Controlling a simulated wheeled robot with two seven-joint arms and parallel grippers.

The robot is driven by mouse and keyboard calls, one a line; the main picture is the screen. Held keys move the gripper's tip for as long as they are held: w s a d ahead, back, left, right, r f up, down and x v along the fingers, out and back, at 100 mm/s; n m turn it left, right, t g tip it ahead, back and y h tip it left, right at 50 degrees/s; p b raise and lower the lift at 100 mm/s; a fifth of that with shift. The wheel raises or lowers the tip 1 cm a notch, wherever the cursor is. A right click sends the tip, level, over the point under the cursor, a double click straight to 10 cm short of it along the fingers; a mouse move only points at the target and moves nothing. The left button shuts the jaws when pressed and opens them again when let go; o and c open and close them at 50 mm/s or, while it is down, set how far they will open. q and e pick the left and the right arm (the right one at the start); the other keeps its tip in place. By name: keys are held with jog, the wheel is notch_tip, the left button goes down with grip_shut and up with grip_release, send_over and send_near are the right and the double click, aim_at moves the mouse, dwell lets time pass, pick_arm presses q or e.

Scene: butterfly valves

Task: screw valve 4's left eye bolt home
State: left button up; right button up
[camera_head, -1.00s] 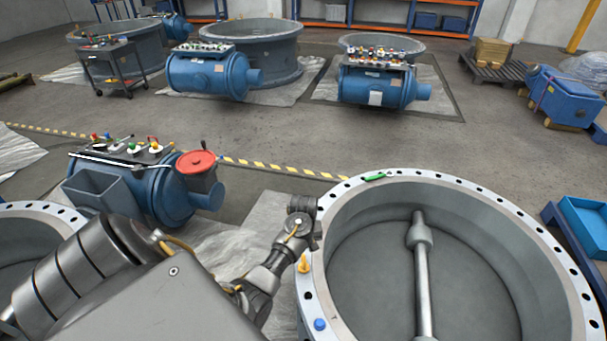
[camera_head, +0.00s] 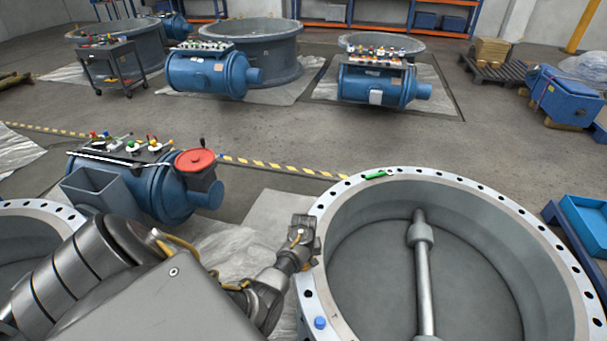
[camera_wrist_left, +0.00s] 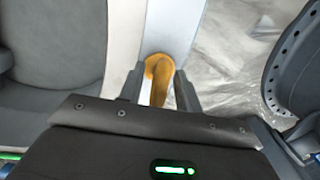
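The large grey valve ring (camera_head: 450,177) with a pale drilled flange stands at the lower right in the head view. An orange eye bolt (camera_wrist_left: 160,78) is on the pale flange in the left wrist view; in the head view it is mostly hidden by my gripper. My left gripper (camera_head: 306,250) is at the flange's left edge. In the wrist view its fingers (camera_wrist_left: 160,92) stand on either side of the eye bolt, with a narrow pale gap by the left finger, so it looks open. How far the bolt is screwed in cannot be seen. My right gripper is not in view.
A blue knob-like piece (camera_head: 320,322) and a green piece (camera_head: 375,175) sit on the same flange. A blue valve actuator (camera_head: 160,190) with a red disc (camera_head: 195,160) stands to the left. Another ring (camera_head: 35,222) is at the far left. Open floor lies beyond.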

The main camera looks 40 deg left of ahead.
pick_arm(q)
jog(key=shift+f, duration=0.1)
grip_shut()
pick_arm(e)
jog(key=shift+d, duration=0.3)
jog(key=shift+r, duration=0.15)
